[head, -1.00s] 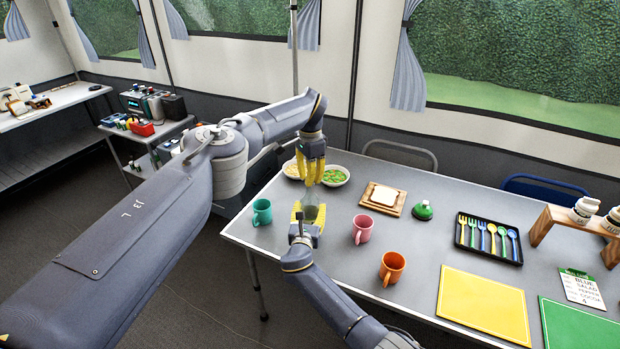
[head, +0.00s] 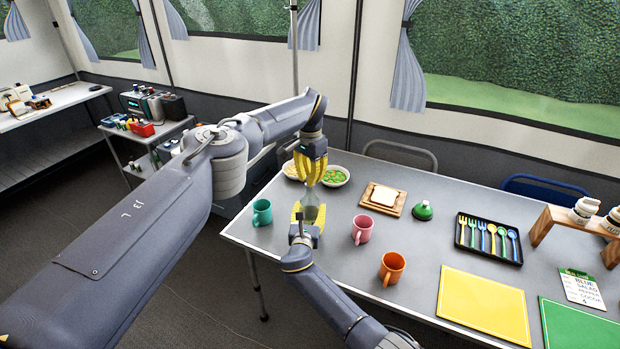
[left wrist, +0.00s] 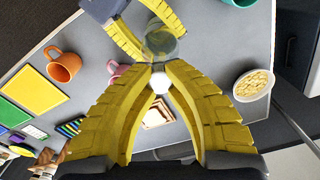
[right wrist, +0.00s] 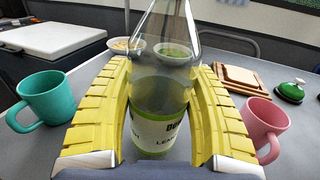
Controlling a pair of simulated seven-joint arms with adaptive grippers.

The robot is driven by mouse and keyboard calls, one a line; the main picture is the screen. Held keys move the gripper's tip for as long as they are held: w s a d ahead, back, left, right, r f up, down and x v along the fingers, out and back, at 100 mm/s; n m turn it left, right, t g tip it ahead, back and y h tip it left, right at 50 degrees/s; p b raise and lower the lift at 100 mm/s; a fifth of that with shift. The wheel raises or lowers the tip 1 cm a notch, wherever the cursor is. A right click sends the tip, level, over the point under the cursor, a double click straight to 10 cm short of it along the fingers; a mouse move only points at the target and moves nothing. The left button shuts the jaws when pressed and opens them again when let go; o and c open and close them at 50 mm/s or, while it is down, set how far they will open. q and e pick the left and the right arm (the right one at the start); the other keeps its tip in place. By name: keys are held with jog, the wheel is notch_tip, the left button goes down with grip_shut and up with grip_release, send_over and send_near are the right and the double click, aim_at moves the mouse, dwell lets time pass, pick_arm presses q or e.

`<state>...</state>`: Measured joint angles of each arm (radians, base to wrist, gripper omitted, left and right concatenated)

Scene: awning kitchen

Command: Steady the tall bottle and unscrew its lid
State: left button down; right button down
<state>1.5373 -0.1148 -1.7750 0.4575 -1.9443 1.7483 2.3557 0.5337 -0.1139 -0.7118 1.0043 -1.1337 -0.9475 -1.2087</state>
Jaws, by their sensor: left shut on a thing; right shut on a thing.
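The tall bottle (right wrist: 160,85) is clear with a white and green label and stands upright; it also shows in the head view (head: 311,206). My right gripper (head: 307,221) is shut on its body from the near side, one yellow finger on each side in the right wrist view (right wrist: 160,110). My left gripper (head: 311,178) points down from above the bottle. In the left wrist view its fingertips (left wrist: 160,70) are shut on the white lid (left wrist: 160,83). I cannot tell whether the lid still touches the neck, which is cut off in the right wrist view.
A teal mug (head: 262,212) stands left of the bottle, a pink mug (head: 362,229) right, and an orange mug (head: 392,268) nearer. Two bowls, one with green food (head: 335,176), sit behind. A bread board (head: 383,199) and green bell (head: 423,210) stand farther right.

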pick_arm(q)
jog(key=shift+r, duration=0.85)
jog(key=shift+r, duration=0.25)
jog(key=shift+r, duration=2)
pick_arm(e)
jog(key=shift+c, duration=1.9)
grip_release()
